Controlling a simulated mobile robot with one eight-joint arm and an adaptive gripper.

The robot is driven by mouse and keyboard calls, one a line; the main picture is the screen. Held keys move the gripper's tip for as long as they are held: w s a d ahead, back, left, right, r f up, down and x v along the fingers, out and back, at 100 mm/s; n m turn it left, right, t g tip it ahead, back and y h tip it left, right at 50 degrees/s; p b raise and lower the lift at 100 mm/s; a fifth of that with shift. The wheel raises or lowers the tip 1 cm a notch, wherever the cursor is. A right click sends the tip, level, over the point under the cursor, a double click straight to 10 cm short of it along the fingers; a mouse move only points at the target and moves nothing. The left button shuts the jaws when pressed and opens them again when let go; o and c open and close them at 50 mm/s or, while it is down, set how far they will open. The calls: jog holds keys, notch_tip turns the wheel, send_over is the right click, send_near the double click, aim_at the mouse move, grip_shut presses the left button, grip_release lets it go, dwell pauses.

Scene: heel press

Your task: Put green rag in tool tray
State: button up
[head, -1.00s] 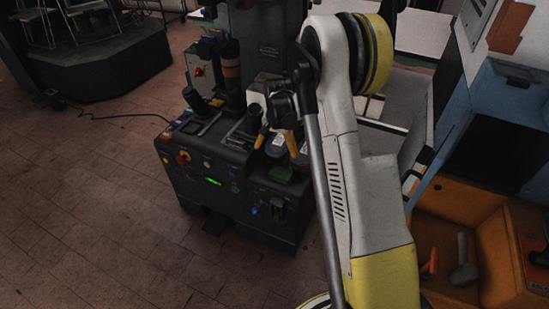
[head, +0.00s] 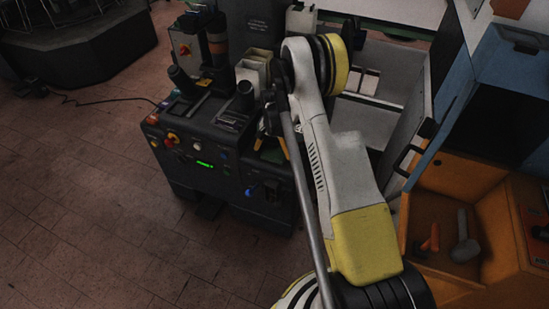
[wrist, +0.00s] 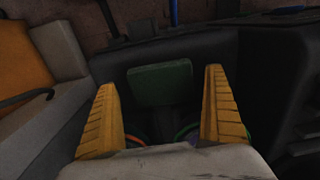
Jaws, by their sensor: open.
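A dark green flat piece, which looks like the green rag (wrist: 162,86), lies on the dark machine top in the wrist view. My gripper (wrist: 160,78) is open, with its yellow fingers to the left and right of the rag. A gap shows on each side, and I cannot tell the height between fingers and rag. In the head view my gripper (head: 273,146) is over the front right of the machine, with the rag mostly hidden there. An orange open tray (head: 417,258), which looks like the tool tray, is at the right and holds tools.
The black machine (head: 185,185) has knobs, a lit green display and upright posts close to the gripper. A hammer-like tool (head: 465,240) and an orange-handled tool (head: 430,240) are in the orange tray. A grey open cabinet stands behind my arm.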

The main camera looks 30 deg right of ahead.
notch_tip(320, 180, down, 3)
jog(key=shift+r+b, duration=0.2)
jog(key=shift+b, duration=0.15)
jog(key=shift+r, duration=0.1)
jog(key=c, duration=0.9)
jog(key=shift+c, duration=0.3)
